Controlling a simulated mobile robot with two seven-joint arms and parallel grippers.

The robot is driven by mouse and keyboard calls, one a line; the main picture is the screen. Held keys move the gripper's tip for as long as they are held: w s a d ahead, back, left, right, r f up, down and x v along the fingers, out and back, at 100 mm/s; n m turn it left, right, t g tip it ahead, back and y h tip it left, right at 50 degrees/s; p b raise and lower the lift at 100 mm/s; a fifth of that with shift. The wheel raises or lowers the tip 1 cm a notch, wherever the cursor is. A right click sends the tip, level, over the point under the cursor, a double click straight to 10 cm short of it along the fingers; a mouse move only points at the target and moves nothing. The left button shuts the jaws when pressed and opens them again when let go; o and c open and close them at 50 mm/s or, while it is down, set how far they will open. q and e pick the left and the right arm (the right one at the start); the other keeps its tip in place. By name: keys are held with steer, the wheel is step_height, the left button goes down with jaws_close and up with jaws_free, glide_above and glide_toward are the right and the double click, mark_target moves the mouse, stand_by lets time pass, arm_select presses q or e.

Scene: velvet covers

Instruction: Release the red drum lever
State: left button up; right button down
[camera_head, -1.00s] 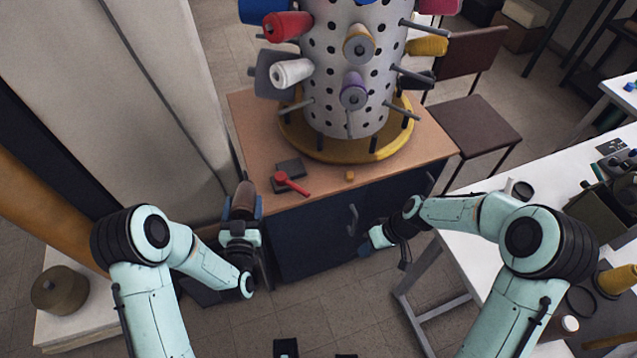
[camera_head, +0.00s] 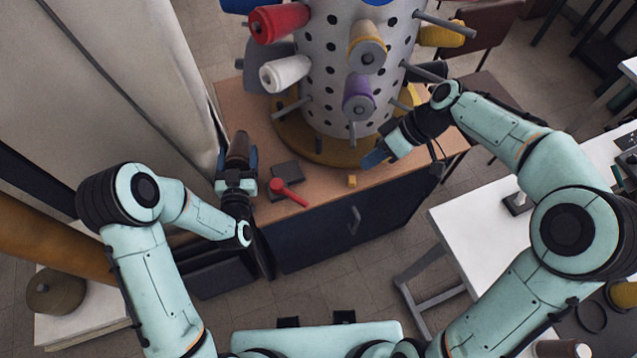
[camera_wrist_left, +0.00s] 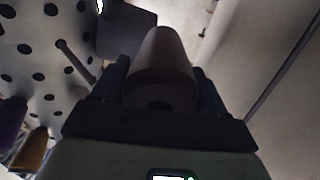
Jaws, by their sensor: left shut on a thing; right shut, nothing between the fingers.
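The red drum lever (camera_head: 289,192) lies on the wooden cabinet top beside a dark plate (camera_head: 287,172), in front of the perforated drum (camera_head: 335,75). My left gripper (camera_head: 238,160) is shut on a brown cone spool (camera_head: 238,148), left of the lever and apart from it. The spool (camera_wrist_left: 160,72) also shows between the fingers in the left wrist view. My right gripper (camera_head: 374,158) is shut and empty, over the right part of the cabinet top, right of the lever and not touching it.
Pegs on the drum carry several cone spools, including red (camera_head: 278,22), white (camera_head: 285,73), purple (camera_head: 359,97) and yellow (camera_head: 441,34) ones. A white table (camera_head: 480,235) stands at right.

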arm_select(q)
steer(key=shift+s+r, duration=0.1)
steer(key=shift+s, duration=0.2)
steer(key=shift+w, duration=0.1)
arm_select(e)
glide_toward(291, 194)
steer(key=f, duration=0.2)
steer(key=s+d+f, duration=0.1)
steer(key=f, duration=0.1)
steer(key=s+f, duration=0.1)
steer(key=f, duration=0.1)
steer(key=shift+s+d+f, duration=0.1)
steer(key=shift+d+f, duration=0.3)
